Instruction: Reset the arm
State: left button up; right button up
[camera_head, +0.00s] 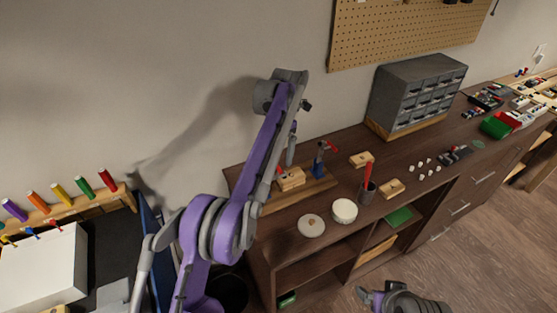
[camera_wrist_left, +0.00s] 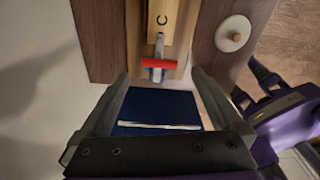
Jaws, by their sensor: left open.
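My purple-and-grey left arm (camera_head: 265,150) rises from the lower left of the head view, bends at the top, and its far end hangs over the workbench. In the left wrist view my left gripper (camera_wrist_left: 161,76) is open, its two fingers wide apart. No object is seen held; a dark blue panel (camera_wrist_left: 160,106) shows between the fingers. A red-topped tool (camera_wrist_left: 160,63) on a wooden piece (camera_wrist_left: 165,18) lies beyond the fingertips. Part of my right arm (camera_head: 405,304) shows at the bottom of the head view; its finger state is unclear.
A rack of coloured handles (camera_head: 62,203) stands left. Open floor lies right (camera_head: 500,240).

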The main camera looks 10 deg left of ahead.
pick_arm(q)
jog(key=shift+d+r, duration=0.1)
jog(key=shift+r, duration=0.75)
jog(key=s+a+r+m+t, duration=0.2)
jog(key=s+r+m, duration=0.1)
jog(key=s+m, duration=0.35)
jog(key=s+a+r+m+t, duration=0.1)
jog(key=s+a+r+m, duration=0.1)
jog(key=s+m, duration=0.45)
jog(key=s+a+f+m+t, duration=0.1)
jog(key=s+f+m+t, duration=0.1)
jog(key=s+f+m, duration=0.4)
jog(key=s+a+f+m+t, duration=0.1)
jog(key=s+f+m, duration=0.5)
jog(key=s, duration=1.1)
jog(key=shift+s+a+f+m+t+h, duration=0.25)
jog(key=shift+a+m+t, duration=0.2)
jog(key=shift+m, duration=0.75)
jog(key=shift+w+r, duration=0.1)
